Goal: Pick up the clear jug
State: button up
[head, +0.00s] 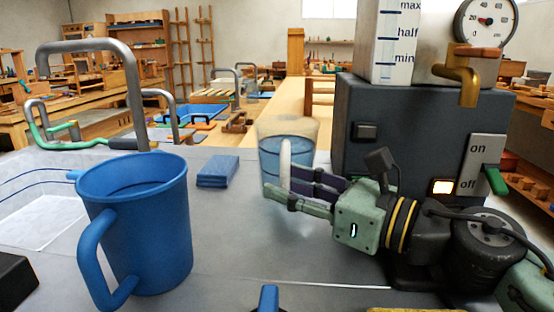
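The clear jug (300,133) stands on the grey worktop near the middle of the head view. It has an amber-tinted clear rim, blue contents and a pale upright handle (285,158) on its near side. My gripper (279,184) reaches in from the right, its fingers pointing left across the lower part of the jug and its handle. The fingertips overlap the foot of the handle in this view. I cannot tell whether they close on the handle or only lie beside it. The fingers hide part of the jug's lower side.
A large blue mug (150,235) stands at the left front, with a folded blue cloth (218,171) behind it. A dark machine box (400,125) with an on/off switch (482,165) stands close behind my gripper. A sink basin lies at left.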

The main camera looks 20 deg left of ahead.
jog(key=shift+c, duration=0.4)
grip_shut()
jog(key=shift+r, duration=0.1)
dwell(0.6)
